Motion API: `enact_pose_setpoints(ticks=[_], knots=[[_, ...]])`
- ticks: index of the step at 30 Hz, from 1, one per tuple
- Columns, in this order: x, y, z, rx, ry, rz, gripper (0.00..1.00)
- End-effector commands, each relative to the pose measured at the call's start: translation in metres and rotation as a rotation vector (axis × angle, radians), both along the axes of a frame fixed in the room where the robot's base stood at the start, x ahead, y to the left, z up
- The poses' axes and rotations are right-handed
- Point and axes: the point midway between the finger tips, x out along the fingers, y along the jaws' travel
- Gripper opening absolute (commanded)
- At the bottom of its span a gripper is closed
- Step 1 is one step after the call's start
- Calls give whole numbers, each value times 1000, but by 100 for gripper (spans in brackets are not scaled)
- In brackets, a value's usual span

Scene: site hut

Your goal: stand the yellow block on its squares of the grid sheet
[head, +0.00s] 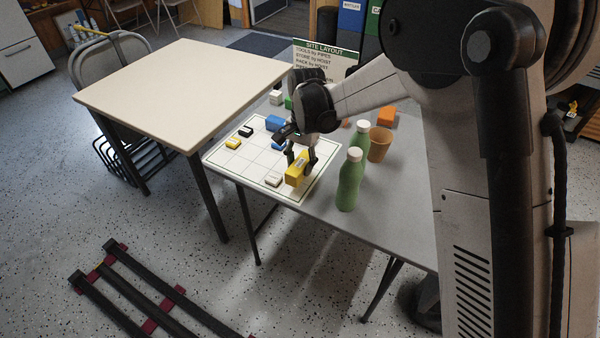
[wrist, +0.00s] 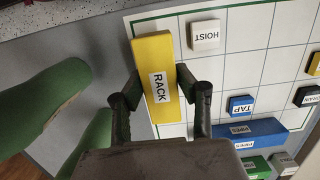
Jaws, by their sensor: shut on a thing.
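The yellow block (head: 298,170) is long and carries a white label. In the wrist view the yellow block (wrist: 155,62) reads "RACK" and lies between my fingers. My gripper (head: 301,158) is shut on it over the near right edge of the grid sheet (head: 222,157). In the wrist view my gripper (wrist: 160,88) has one dark finger on each side of the block. The block covers part of the sheet's border; I cannot tell whether it touches the sheet. The squares under it are hidden.
A white HOIST block (wrist: 205,35) sits close beside the yellow block. Blue TAP (wrist: 240,104) and PIPES (wrist: 250,130) blocks stand further along the sheet. Green bottles (head: 350,182) and a brown cup (head: 380,144) stand right of the sheet. A SITE LAYOUT sign (head: 324,60) stands behind.

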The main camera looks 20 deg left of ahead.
Motion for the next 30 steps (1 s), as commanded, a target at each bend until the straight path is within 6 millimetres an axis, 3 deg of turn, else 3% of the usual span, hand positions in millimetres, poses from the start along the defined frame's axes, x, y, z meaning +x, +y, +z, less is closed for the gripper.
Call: enact_pose_setpoints(ticks=[7,19,20,21,24,30], knots=[[0,0,-32,0,0,0,2],[0,0,-38,0,0,0,2],[0,0,-37,0,0,0,34],[0,0,-37,0,0,0,40],[0,0,-36,0,0,0,51],[0,0,-36,0,0,0,51]])
